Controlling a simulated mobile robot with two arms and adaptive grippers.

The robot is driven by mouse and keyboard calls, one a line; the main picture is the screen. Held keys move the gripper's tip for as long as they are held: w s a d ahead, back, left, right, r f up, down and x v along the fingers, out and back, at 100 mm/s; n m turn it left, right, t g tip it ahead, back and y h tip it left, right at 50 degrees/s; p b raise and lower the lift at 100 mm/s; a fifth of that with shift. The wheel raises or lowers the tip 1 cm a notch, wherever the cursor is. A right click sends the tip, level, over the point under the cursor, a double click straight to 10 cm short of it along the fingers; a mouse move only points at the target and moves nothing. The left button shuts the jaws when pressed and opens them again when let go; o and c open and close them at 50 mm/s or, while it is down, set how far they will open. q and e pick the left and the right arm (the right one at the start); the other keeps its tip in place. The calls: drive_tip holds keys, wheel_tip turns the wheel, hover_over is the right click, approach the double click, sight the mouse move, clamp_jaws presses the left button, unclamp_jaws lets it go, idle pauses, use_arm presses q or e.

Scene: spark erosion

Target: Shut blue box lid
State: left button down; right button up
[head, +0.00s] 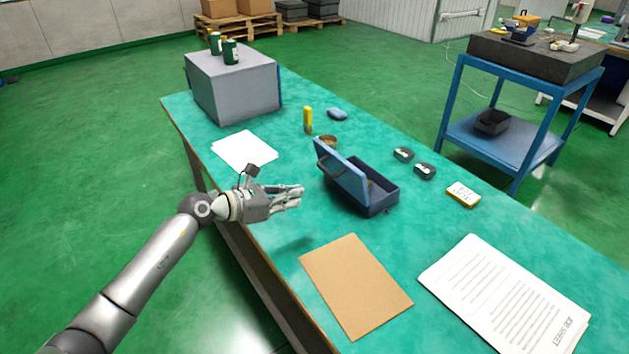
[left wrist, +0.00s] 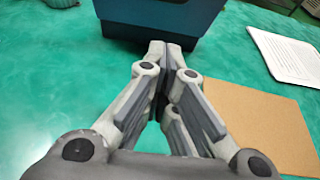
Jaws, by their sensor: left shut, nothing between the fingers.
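The blue box (head: 380,201) stands on the green table, with its lid (head: 342,172) raised and tilted up on the side toward my left gripper. Part of the box also shows at the top of the left wrist view (left wrist: 160,14), just beyond the fingertips. My left gripper (head: 300,195) is shut and empty, a little above the table to the left of the box. It looks apart from the lid. My right gripper is in neither view.
A brown sheet (head: 355,283) and a printed job sheet (head: 508,297) lie in front. White papers (head: 244,151) and a grey cabinet (head: 234,86) are behind. A yellow object (head: 307,119), a round tin (head: 328,142) and small dark cases (head: 424,171) lie around the box.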

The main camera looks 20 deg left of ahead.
sight(334, 176)
use_arm(q)
drive_tip(key=w+d+p, duration=0.1)
drive_tip(key=w+d, duration=0.3)
drive_tip(key=w, duration=0.1)
drive_tip(key=shift+r, duration=0.35)
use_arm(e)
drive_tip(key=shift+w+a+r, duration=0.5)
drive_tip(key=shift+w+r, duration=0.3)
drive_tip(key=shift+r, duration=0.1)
use_arm(q)
drive_tip(key=shift+w+d+p, duration=0.1)
drive_tip(key=shift+p, duration=0.2)
